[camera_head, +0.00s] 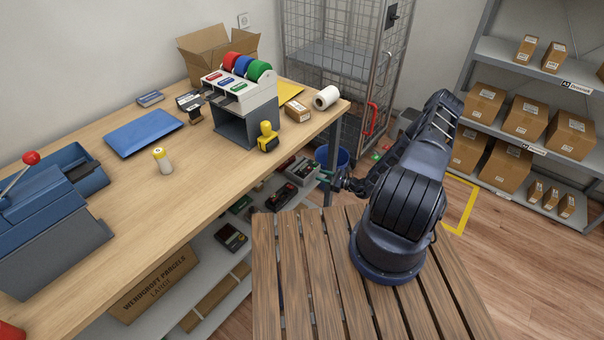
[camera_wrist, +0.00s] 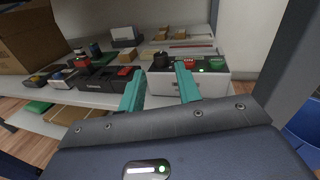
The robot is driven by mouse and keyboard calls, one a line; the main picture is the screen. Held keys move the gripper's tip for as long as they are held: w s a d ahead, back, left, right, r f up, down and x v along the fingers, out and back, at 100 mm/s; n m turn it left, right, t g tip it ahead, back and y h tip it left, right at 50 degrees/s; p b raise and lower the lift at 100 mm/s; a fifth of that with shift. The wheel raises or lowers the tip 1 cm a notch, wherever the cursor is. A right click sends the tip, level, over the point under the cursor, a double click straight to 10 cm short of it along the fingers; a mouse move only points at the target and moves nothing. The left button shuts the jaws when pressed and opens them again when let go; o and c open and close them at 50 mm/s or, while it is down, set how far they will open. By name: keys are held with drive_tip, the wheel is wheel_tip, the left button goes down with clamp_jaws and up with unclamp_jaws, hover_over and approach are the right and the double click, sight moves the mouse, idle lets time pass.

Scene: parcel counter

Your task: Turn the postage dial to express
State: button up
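A pale grey box (camera_wrist: 215,84) with a black knob (camera_wrist: 160,61) on its top left sits on the shelf under the counter. It looks like the postage dial unit. Red (camera_wrist: 190,64) and green (camera_wrist: 214,66) patches lie to the right of the knob; their lettering is too small to read. My gripper (camera_wrist: 160,88) has its two teal fingers spread apart with nothing between them. It points at the box, with the knob beyond the gap between the fingers. In the head view my gripper (camera_head: 326,177) is beside the shelf end; its fingers are too small to judge there.
The wooden counter (camera_head: 200,180) is above the shelf (camera_head: 222,262), with a counter leg (camera_head: 329,170) near my arm. Dark devices (camera_wrist: 108,78) stand left of the box. A blue bin (camera_wrist: 303,122) is at the right. Open floor lies right of my base.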

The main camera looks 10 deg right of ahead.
sight(302, 171)
drive_tip(key=shift+m+t, duration=0.4)
drive_tip(key=shift+m, duration=0.1)
drive_tip(key=x, duration=0.3)
drive_tip(key=f+x, duration=0.1)
drive_tip(key=x, duration=0.3)
drive_tip(key=f+x, duration=0.1)
drive_tip(key=x, duration=0.3)
drive_tip(key=shift+s+a, duration=0.15)
drive_tip(key=shift+a, duration=0.1)
drive_tip(key=c, duration=0.7)
